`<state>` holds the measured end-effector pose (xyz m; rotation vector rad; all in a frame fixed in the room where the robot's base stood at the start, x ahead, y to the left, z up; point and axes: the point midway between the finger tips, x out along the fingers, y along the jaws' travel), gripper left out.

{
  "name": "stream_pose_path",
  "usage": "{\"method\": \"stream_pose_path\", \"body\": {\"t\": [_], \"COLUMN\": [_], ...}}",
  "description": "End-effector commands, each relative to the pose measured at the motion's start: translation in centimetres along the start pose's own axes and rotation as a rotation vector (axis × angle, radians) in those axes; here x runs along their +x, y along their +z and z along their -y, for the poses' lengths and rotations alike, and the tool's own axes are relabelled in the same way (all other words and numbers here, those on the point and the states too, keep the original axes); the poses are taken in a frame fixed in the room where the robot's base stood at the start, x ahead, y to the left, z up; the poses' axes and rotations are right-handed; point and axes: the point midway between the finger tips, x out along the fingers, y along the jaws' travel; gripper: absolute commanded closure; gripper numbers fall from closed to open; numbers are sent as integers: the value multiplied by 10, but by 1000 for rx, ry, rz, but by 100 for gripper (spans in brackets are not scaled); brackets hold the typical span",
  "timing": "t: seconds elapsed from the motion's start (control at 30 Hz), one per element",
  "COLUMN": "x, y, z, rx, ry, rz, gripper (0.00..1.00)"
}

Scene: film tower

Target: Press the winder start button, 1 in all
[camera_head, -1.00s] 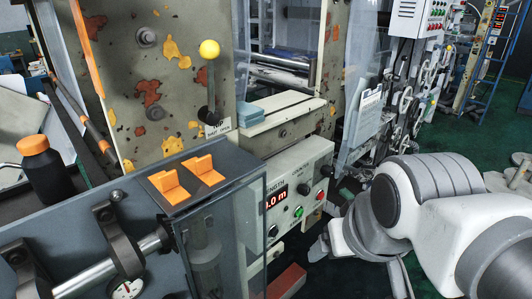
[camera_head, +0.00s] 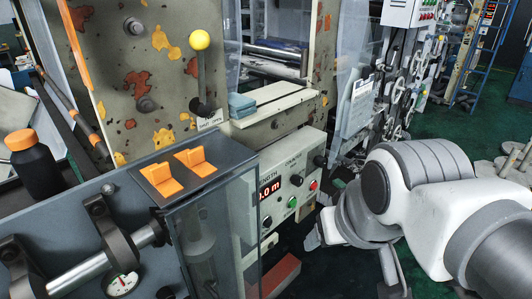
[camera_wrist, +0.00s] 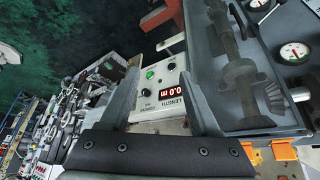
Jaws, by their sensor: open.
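The winder control panel (camera_head: 283,213) is a pale box with a red "0.0 m" length display, a green button (camera_head: 292,202), a red button (camera_head: 313,185) and black knobs. In the wrist view the panel (camera_wrist: 148,104) shows between my fingers, with the green button (camera_wrist: 150,74) near its top. No label reading "start" is legible. My gripper (camera_wrist: 158,78) is open and empty, pointing toward the panel and apart from it. In the head view the hand is to the right of and below the panel, partly hidden by my own arm.
A clear guard box (camera_head: 215,235) stands just left of the panel. A red-brown block (camera_head: 281,274) lies below the panel.

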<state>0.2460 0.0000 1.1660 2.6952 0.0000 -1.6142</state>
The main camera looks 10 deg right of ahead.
Motion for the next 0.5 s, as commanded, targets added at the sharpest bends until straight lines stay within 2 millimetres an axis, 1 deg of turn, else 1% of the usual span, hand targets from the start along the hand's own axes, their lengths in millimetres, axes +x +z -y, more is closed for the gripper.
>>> {"method": "stream_pose_path", "body": {"t": [0.03,0.17,0.2,0.27,0.3,0.33,0.5], "x": [0,0,0,0,0,0,0], "y": [0,0,0,0,0,0,0], "z": [0,0,0,0,0,0,0], "rx": [0,0,0,0,0,0,0], "ry": [0,0,0,0,0,0,0], "rz": [0,0,0,0,0,0,0], "gripper": [48,71,78,89,96,100,100]}}
